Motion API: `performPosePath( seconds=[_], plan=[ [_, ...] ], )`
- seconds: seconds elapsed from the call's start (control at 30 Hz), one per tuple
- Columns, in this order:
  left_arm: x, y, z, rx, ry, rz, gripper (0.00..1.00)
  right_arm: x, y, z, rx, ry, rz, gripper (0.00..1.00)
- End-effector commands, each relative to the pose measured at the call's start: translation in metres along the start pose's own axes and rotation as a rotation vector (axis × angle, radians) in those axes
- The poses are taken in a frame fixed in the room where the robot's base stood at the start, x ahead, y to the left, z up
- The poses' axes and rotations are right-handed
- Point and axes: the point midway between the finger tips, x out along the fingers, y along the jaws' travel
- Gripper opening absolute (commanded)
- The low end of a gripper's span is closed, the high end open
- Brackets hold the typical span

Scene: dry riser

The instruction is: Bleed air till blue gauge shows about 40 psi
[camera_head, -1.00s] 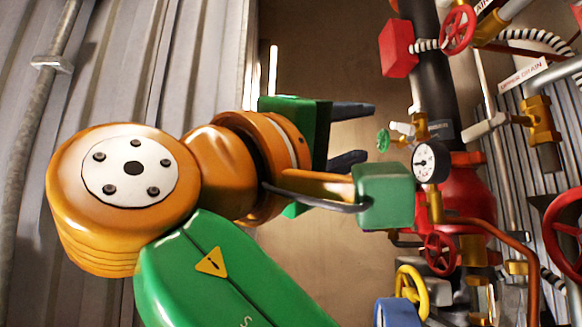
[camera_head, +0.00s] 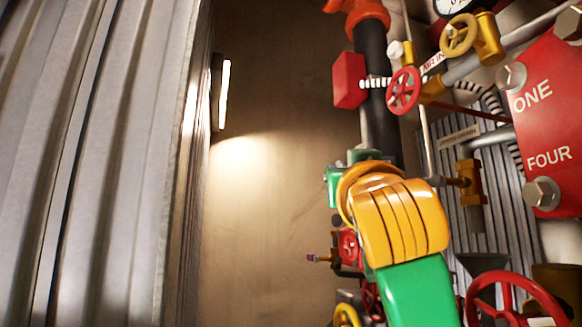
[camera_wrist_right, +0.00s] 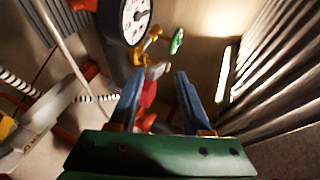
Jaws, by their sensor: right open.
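A round gauge (camera_wrist_right: 138,18) with a white face and black rim is at the top of the right wrist view; its reading is too small to tell. A small green valve handle (camera_wrist_right: 178,41) is just right of it. My right gripper (camera_wrist_right: 157,78) is open and empty, its blue fingers apart below the gauge and handle. In the head view my orange and green arm hides its fingers, the gauge and the green handle. Another gauge (camera_head: 455,6) is cut off at the top right. I see no clearly blue gauge. My left gripper is not in view.
A red handwheel (camera_head: 404,90) and a yellow handwheel (camera_head: 460,36) sit on pipes near the "AIR IN" label. A large red wheel (camera_head: 510,298) is at lower right, near a red sign (camera_head: 548,120). Corrugated metal wall (camera_head: 90,160) fills the left; open space lies between.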

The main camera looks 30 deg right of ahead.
Motion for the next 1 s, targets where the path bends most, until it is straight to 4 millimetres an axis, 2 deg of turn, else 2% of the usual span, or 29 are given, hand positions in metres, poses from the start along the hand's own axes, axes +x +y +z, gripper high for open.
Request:
performPosePath(
  seconds=[0.23,0.27,0.4,0.43,0.67,1.0],
  plan=[
    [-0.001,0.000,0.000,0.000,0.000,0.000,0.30,0.003,0.000,0.002,-0.001,-0.001,0.000,0.49],
    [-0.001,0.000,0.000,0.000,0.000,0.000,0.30,0.003,0.000,0.002,-0.001,-0.001,0.000,0.43],
    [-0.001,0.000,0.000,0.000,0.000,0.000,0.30,0.003,0.000,0.001,-0.002,-0.001,0.001,0.06],
    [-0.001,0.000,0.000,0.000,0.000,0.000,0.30,0.003,0.000,0.001,-0.002,-0.001,0.001,0.00],
    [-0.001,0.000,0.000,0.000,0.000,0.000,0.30,0.003,0.000,-0.001,-0.007,-0.020,-0.001,0.00],
    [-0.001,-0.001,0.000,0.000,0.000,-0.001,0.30,0.004,0.002,-0.014,-0.080,-0.208,-0.032,0.00]
  ],
)
